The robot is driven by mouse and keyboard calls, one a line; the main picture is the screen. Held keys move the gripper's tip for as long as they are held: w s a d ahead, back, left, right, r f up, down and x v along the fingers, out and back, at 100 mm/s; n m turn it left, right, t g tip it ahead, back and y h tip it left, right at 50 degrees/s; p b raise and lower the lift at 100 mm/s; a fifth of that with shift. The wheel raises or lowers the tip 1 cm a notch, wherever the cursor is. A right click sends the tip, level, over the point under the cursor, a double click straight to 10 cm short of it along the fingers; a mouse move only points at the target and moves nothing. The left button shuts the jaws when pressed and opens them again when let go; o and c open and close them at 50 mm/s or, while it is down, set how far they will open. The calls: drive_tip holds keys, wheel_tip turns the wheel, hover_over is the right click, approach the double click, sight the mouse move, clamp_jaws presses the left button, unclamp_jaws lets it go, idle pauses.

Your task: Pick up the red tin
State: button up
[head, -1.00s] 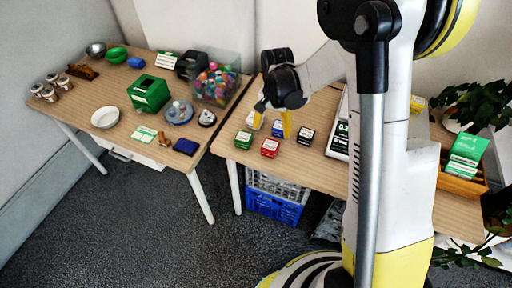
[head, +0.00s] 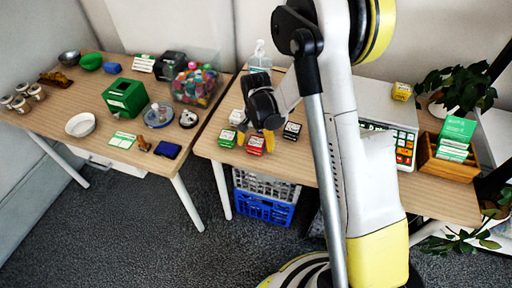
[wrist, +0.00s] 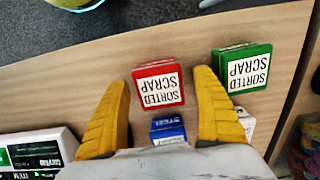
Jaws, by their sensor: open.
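The red tin (head: 255,145) stands on the right-hand table near its front edge, with a white label on top. In the wrist view the red tin (wrist: 159,86) shows between the two yellow fingers, its label reading "SORTED SCRAP" upside down. My gripper (head: 256,140) is open and empty above the tin. In the wrist view my gripper (wrist: 162,112) has a finger on each side of the tin, with a gap to each. How high the fingertips are above the table is hard to tell.
A green tin (wrist: 242,68) stands close beside the right finger, and a blue tin (wrist: 167,130) lies just behind the red one. A black tin (head: 292,131) and a white tin (head: 237,117) are near. A scale (head: 403,147) stands to the right.

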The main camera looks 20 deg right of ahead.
drive_tip(key=c, duration=1.4)
drive_tip(key=shift+r, duration=0.2)
